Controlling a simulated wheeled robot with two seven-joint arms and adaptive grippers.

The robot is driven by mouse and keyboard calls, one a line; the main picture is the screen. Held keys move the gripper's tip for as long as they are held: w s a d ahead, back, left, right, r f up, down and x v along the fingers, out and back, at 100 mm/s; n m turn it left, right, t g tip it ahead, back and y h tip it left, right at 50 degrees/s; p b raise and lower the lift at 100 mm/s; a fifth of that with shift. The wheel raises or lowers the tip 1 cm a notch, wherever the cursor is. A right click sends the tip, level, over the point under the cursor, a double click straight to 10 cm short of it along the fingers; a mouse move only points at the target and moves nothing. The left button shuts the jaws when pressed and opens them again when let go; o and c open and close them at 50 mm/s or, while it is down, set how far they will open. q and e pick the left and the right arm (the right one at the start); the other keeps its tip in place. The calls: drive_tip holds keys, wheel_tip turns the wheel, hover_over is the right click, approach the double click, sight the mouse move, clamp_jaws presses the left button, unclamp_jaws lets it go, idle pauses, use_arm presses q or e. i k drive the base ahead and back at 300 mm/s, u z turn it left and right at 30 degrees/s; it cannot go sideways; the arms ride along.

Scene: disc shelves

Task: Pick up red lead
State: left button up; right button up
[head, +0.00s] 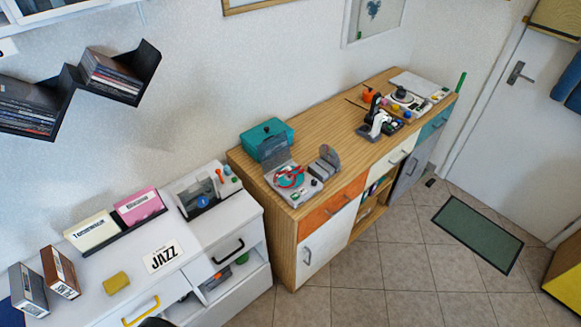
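A red lead (290,178) appears as a thin red loop on a small grey device (301,192) with a raised dark lid. The device stands at the near left end of the wooden cabinet top. The loop lies over a teal round part, and its ends are too small to make out. Neither of my grippers can be made out in the head view. A small dark shape is cut off at the bottom edge, and I cannot tell what it is.
A teal box (266,138) stands behind the device, and grey upright plates (325,163) stand to its right. The wooden cabinet (350,120) has clear top space in the middle. A white cabinet (215,235) adjoins at left. Tiled floor (385,260) is open in front.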

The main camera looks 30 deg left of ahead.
sight(276, 183)
drive_tip(key=u, duration=0.45)
drive_tip(key=i, duration=0.75)
drive_tip(key=u, duration=0.7)
